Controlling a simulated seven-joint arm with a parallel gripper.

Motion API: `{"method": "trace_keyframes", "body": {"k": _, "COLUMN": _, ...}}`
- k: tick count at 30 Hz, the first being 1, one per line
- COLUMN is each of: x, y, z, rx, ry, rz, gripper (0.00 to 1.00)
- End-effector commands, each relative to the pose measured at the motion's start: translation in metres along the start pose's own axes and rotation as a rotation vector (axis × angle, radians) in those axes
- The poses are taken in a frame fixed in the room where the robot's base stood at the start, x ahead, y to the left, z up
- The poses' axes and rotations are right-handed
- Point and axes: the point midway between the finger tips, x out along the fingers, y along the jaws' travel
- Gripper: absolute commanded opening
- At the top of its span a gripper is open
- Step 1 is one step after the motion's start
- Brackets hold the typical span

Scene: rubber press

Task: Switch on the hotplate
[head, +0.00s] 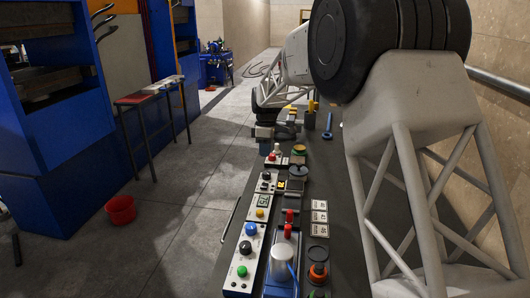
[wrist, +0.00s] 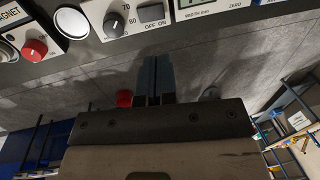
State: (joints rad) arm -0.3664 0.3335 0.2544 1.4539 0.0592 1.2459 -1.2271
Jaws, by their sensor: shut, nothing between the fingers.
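The unit I take to be the hotplate has a white front panel (head: 265,182) with a black knob and a dark round plate behind it. In the wrist view its black knob (wrist: 113,24) has marks of 70 and 80. A grey rocker switch (wrist: 151,13) marked ON and OFF sits right of the knob. I cannot read the switch's position. My gripper (wrist: 155,60) is shut and empty, its tips below the switch in the picture and apart from it. In the head view my gripper (head: 264,146) is small, by the bench's left edge, beyond the hotplate.
A unit marked MAGNET with a red knob (wrist: 35,48) is left of the hotplate in the wrist view. A display unit (head: 262,201) stands nearer in the head view. A red bucket (head: 120,210) stands on the floor.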

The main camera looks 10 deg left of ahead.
Motion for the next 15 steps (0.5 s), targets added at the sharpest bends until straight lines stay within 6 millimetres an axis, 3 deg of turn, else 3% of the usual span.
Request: {"method": "trace_keyframes", "body": {"k": 15, "x": 0.076, "y": -0.001, "z": 0.000, "rx": 0.000, "ry": -0.001, "rz": -0.003, "gripper": 0.00}}
